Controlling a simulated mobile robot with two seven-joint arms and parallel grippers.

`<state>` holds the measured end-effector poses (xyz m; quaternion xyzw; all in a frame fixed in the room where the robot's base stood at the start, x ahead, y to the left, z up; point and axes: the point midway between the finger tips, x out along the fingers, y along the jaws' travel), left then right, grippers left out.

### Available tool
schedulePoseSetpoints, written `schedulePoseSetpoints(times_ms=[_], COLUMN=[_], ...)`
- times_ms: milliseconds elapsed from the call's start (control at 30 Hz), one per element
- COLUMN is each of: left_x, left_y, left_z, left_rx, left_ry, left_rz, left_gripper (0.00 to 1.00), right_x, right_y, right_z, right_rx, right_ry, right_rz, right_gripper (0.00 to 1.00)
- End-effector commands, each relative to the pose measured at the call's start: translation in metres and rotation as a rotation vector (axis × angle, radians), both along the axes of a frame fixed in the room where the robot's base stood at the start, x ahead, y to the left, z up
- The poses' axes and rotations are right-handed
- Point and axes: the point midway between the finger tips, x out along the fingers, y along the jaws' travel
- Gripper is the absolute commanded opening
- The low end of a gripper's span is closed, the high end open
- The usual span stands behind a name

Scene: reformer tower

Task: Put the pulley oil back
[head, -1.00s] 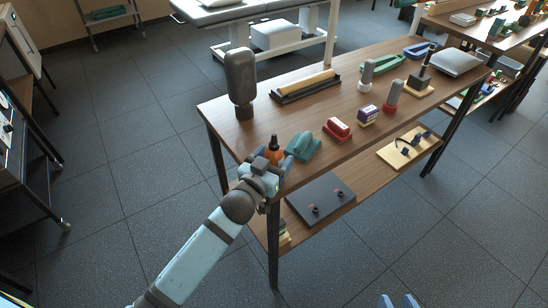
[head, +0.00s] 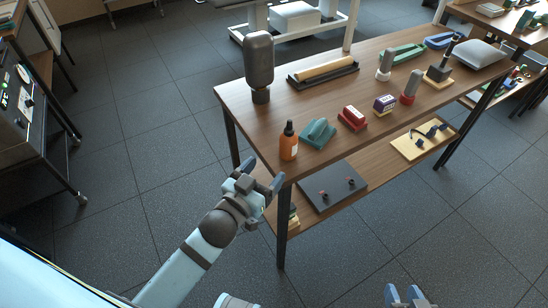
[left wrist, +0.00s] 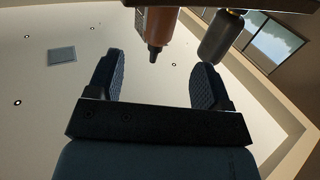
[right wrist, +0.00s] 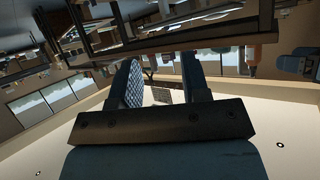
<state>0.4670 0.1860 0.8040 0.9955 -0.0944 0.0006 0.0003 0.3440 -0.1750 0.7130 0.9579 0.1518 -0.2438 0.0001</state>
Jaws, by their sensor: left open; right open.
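The orange bottle with a black dropper tip (head: 289,142), which looks like the pulley oil, stands upright at the near left corner of the wooden table (head: 330,104). My left gripper (head: 262,177) is open and empty, just off the table's corner, to the left of and below the bottle, not touching it. In the left wrist view the bottle (left wrist: 159,28) hangs at the top, beyond and between the open fingers (left wrist: 155,80). My right gripper (head: 408,296) is open and empty at the bottom edge of the head view, away from the table; its fingers also show in the right wrist view (right wrist: 165,85).
A dark grey bottle-shaped object (head: 259,66) stands behind. A lower shelf holds a dark board (head: 333,186). Floor in front is clear.

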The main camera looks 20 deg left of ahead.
Motion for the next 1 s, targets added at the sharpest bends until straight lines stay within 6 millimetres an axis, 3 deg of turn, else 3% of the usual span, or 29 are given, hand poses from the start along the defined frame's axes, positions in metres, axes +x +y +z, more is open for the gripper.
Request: schedulePoseSetpoints(times_ms=[67, 167, 333, 400, 500, 800, 1000], left_x=[-0.007, -0.025, -0.085, -0.106, -0.122, -0.124, -0.124], left_y=[0.001, 0.003, -0.002, -0.007, -0.011, -0.012, -0.009], left_z=[-0.001, -0.017, -0.069, -0.083, -0.092, -0.091, -0.055], left_rx=[0.0, 0.005, 0.031, 0.039, 0.044, 0.047, 0.056], left_ry=[0.005, 0.078, 0.344, 0.428, 0.489, 0.497, 0.505], left_rz=[0.001, 0.003, -0.047, -0.083, -0.119, -0.124, -0.118], left_gripper=[0.73, 0.73, 0.73, 0.73, 0.73, 0.73, 0.73], right_x=[0.0, 0.0, 0.0, 0.0, -0.001, -0.001, -0.001], right_y=[0.0, 0.0, 0.0, 0.0, 0.001, 0.001, -0.002], right_z=[0.0, -0.001, -0.002, -0.002, -0.002, 0.002, 0.037], right_rx=[0.0, -0.001, -0.001, 0.0, 0.0, 0.001, -0.011], right_ry=[0.002, 0.003, 0.005, 0.005, 0.005, 0.001, 0.011], right_rz=[0.0, -0.001, 0.0, -0.001, -0.001, 0.003, -0.002], right_gripper=[0.43, 0.43, 0.43, 0.43, 0.43, 0.43, 0.43])
